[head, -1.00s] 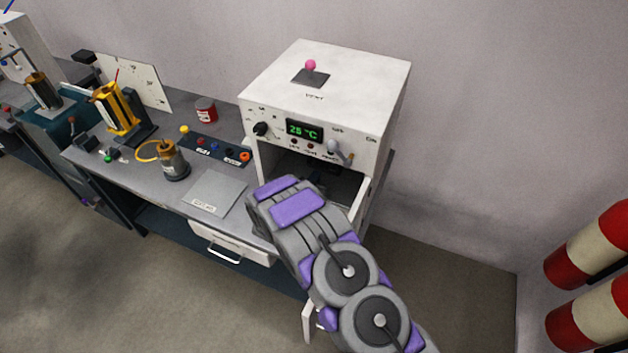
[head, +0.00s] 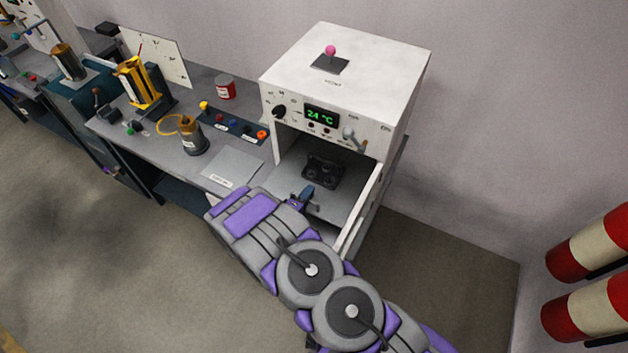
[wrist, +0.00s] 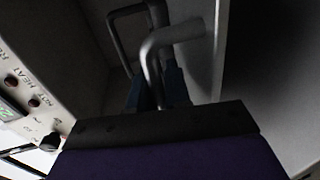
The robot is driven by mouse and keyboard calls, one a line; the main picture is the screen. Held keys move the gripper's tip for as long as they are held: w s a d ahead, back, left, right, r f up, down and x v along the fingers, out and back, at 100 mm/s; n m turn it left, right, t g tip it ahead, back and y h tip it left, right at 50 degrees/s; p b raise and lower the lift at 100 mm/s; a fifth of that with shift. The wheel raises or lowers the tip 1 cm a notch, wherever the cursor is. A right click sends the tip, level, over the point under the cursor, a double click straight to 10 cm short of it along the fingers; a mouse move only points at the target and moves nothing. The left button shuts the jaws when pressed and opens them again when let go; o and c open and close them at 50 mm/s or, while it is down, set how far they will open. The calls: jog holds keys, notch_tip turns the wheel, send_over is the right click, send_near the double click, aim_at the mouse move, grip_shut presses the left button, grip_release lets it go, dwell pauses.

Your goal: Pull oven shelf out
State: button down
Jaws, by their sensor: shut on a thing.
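The oven (head: 345,75) is a white box whose front is open, with its door (head: 362,212) swung out at the right. The grey oven shelf (head: 340,207) shows below the control panel and appears to stick out past the front opening. A small black object (head: 323,171) sits on it. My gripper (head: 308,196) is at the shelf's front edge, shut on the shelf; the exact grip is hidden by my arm. In the wrist view, bent rods (wrist: 170,40) and blue parts (wrist: 176,88) show beyond my purple wrist, and I cannot tell where they touch the shelf.
A grey bench (head: 155,145) with a grey plate (head: 230,168), a red can (head: 225,87) and several devices stands left of the oven. Red and white striped cylinders (head: 590,300) are at the far right. Floor is clear in front at left.

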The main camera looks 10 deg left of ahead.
jog(key=shift+s+a+f, duration=0.1)
jog(key=shift+s+a, duration=0.05)
jog(key=shift+s, duration=0.4)
jog(key=shift+s+a+f, duration=0.1)
jog(key=shift+s+a, duration=0.05)
jog(key=shift+s, duration=0.4)
jog(key=c, duration=1.4)
grip_release()
jog(key=shift+w, duration=0.1)
jog(key=shift+c, duration=0.2)
jog(key=shift+r, duration=0.1)
